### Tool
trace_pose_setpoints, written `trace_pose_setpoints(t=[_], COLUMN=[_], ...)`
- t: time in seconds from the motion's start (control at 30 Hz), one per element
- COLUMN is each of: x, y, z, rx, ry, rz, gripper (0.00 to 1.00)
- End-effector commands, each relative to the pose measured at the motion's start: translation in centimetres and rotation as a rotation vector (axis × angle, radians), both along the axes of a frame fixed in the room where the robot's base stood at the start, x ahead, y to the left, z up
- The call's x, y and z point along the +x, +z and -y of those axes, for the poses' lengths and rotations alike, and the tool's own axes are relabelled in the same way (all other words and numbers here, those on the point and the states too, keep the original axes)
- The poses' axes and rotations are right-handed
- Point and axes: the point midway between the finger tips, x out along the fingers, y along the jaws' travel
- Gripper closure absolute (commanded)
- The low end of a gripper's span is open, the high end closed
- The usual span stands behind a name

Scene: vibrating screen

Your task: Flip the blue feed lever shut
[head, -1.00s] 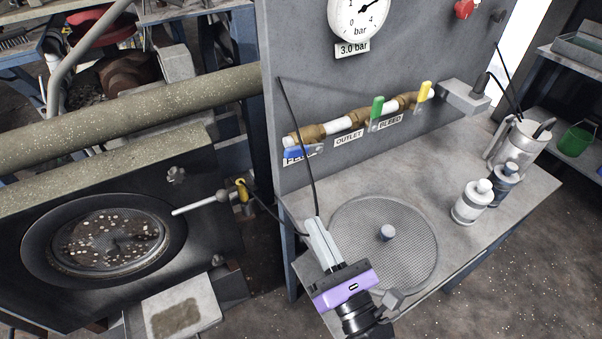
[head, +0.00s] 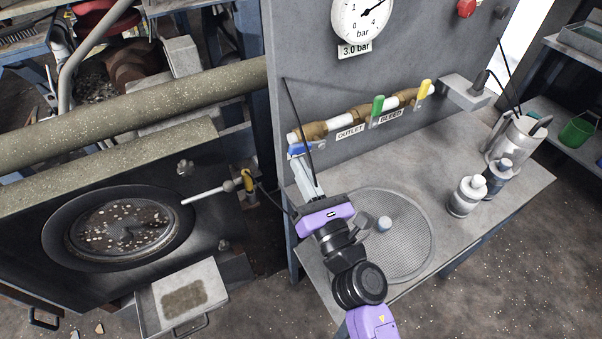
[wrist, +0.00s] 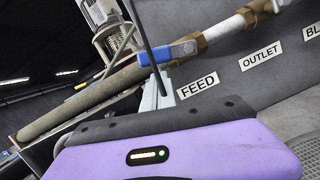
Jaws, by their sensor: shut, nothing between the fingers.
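The blue feed lever (head: 300,148) sits at the left end of the brass and white pipe on the grey panel. In the wrist view the blue lever (wrist: 168,53) points left along the pipe, above the FEED label (wrist: 198,84). My gripper (head: 300,163) is shut and empty, with its fingertips just below the lever and partly covering it and the label. In the wrist view my fingertips (wrist: 155,92) show close under the lever's left part. I cannot tell whether they touch it.
A green lever (head: 377,106) and a yellow lever (head: 424,90) stand upright further right on the pipe. A thin black cable (head: 294,112) hangs across my fingers.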

Motion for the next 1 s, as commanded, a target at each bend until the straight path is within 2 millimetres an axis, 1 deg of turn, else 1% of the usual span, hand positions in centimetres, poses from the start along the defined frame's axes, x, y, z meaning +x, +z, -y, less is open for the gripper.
trace_pose_setpoints(t=[0.03, 0.1, 0.57, 1.0], x=[0.05, 0.07, 0.09, 0.00], y=[0.50, 0.64, 0.68, 1.17], z=[0.08, 0.13, 0.16, -0.27], rx=[-0.001, -0.001, 0.001, 0.061], ry=[0.000, 0.000, 0.000, 0.000], rz=[0.000, 0.000, 0.000, -0.040], gripper=[1.00, 1.00, 1.00, 1.00])
